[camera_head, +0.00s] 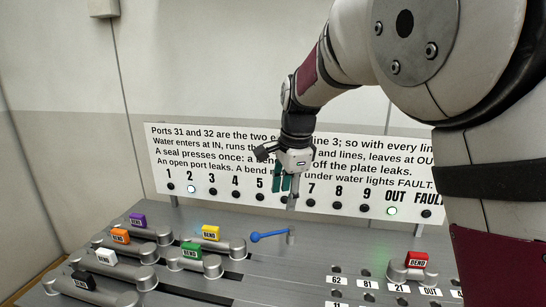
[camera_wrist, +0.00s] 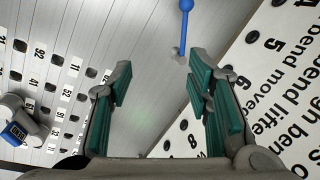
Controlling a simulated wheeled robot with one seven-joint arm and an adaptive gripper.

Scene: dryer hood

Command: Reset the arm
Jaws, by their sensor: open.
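My gripper (camera_head: 287,184) hangs in front of the white sign board, above the back of the grey plate, pointing down. In the wrist view its green-padded fingers (camera_wrist: 160,80) are apart with nothing between them. My arm comes in from the upper right and covers part of the sign and the plate's right side. A blue-handled lever (camera_head: 268,236) lies below and slightly left of my gripper, apart from it. The lever also shows beyond the fingertips in the wrist view (camera_wrist: 185,8).
Several grey bends with coloured labels, including a yellow one (camera_head: 210,233), sit at left. A red-labelled bend (camera_head: 416,260) sits at right beside numbered ports. The sign board (camera_head: 215,160) has lit lamps at 2 and OUT.

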